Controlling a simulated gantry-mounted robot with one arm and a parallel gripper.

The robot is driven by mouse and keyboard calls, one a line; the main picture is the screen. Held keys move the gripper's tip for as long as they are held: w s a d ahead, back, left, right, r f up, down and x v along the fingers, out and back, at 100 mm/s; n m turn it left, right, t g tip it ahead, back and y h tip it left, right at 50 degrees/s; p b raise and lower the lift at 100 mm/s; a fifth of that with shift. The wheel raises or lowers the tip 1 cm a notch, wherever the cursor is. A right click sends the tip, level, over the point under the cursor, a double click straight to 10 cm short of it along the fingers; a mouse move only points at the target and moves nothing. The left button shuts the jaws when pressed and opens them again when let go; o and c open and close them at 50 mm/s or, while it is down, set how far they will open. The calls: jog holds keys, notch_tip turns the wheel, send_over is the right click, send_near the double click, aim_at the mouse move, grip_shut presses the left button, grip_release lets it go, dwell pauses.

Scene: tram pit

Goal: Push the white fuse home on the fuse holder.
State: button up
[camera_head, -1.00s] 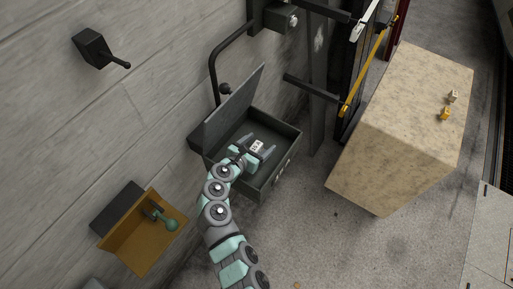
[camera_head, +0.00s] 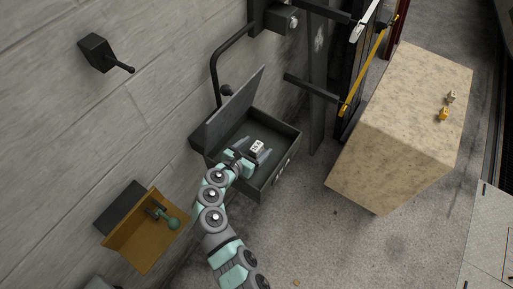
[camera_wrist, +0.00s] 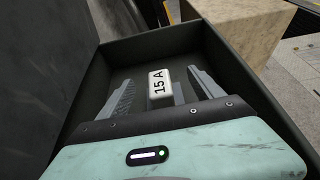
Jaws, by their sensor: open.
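The white fuse (camera_head: 257,146), marked "15 A", sits inside an open dark box (camera_head: 284,132). In the wrist view the fuse (camera_wrist: 160,82) shows its label upward, with a small grey part (camera_wrist: 178,92) at its right side. I cannot tell whether that part belongs to the fuse holder; the holder is not clearly visible. My gripper (camera_head: 253,153) is open and reaches into the box from the lower left. In the wrist view its two grey fingers (camera_wrist: 162,88) lie to the left and right of the fuse, with gaps on both sides. How deep the fuse is seated cannot be told.
The box's raised lid (camera_head: 228,108) stands at its upper left, close to my gripper. An orange open box (camera_head: 140,245) is at the lower left. A stone-like block (camera_head: 395,125) with small parts on top stands to the right, with clear floor between.

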jog(key=shift+s+a+r+p, duration=0.15)
jog(key=shift+a+r+p, duration=0.1)
jog(key=shift+r+p, duration=0.3)
jog(key=shift+s+a+f, duration=0.15)
jog(key=shift+s+a, duration=0.15)
jog(key=shift+s, duration=0.1)
jog(key=shift+f, duration=0.15)
jog(key=shift+s+a, duration=0.1)
jog(key=r+b+v, duration=0.1)
jog(key=b+v, duration=0.1)
jog(key=v, duration=0.8)
jog(key=shift+s, duration=0.1)
jog(key=shift+c, duration=0.3)
